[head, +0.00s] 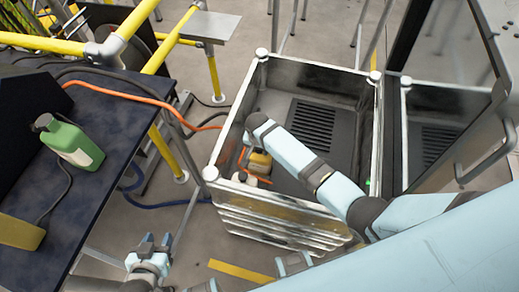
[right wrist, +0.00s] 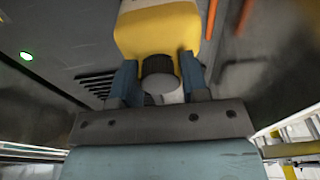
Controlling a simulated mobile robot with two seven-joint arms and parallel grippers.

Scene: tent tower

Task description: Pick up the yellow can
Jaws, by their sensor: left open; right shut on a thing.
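The yellow can (head: 259,162) is inside an open metal case, near its left side, partly covered by my right arm in the head view. In the right wrist view the yellow can (right wrist: 158,28) has a dark round cap and a pale part below it. My right gripper (right wrist: 159,76) is shut on the can, with blue fingers on both sides of its cap end. Whether the can touches the case floor cannot be told. My left gripper (head: 156,243) is open and empty, low at the left, outside the case.
The metal case (head: 315,71) has raised walls around my right arm and an open lid-like panel (head: 430,105) at its right. A dark table (head: 95,105) with a green-and-white container (head: 72,145) stands left. Yellow railings (head: 160,55) and an orange cable (head: 140,97) are nearby.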

